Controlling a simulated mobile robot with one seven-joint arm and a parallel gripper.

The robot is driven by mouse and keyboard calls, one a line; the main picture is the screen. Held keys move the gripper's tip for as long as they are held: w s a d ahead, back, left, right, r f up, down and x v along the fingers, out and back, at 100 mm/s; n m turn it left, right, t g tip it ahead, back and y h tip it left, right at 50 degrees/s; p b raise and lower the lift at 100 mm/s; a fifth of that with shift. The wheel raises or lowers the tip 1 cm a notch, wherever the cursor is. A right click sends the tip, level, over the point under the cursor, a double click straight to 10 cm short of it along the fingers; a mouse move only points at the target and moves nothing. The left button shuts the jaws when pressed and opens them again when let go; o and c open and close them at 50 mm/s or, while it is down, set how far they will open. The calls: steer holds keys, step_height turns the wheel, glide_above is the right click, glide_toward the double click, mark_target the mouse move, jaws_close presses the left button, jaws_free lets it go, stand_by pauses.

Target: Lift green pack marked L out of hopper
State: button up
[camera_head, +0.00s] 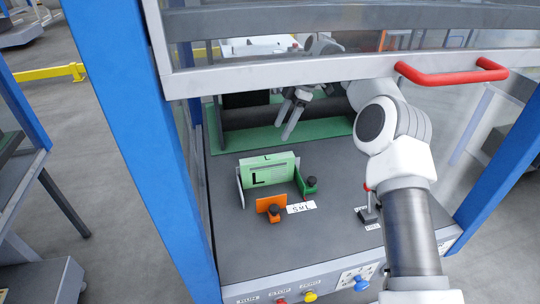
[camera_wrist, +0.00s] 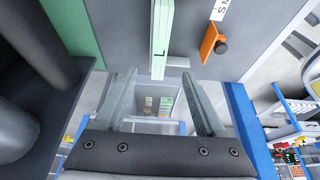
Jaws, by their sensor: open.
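The green pack marked L (camera_head: 268,172) stands upright on the dark deck, between a thin grey plate (camera_head: 240,188) on its left and a green bracket with a black knob (camera_head: 308,188) on its right. In the wrist view the pack (camera_wrist: 161,40) shows as a narrow green strip with an L, its near end close to the line between my fingertips. My gripper (camera_head: 291,117) is open and empty, behind and above the pack in the head view, apart from it. Both fingers (camera_wrist: 159,75) show in the wrist view.
An orange bracket with a black knob (camera_head: 269,207) stands in front of the pack, beside a white S M L label (camera_head: 301,208). A small red-topped lever (camera_head: 369,209) stands at right. A clear guard with a red handle (camera_head: 452,76) hangs above; a blue post (camera_head: 130,120) stands left.

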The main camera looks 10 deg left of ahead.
mark_target(267, 158)
steer(key=b+x, duration=0.1)
steer(key=x, duration=1.1)
steer(key=shift+a+f+b, duration=0.15)
steer(key=shift+f+b, duration=0.2)
steer(key=shift+b, duration=0.05)
jaws_close()
steer(key=shift+r, duration=0.15)
steer(key=shift+r+p, duration=3.05)
steer(key=shift+r, duration=1.15)
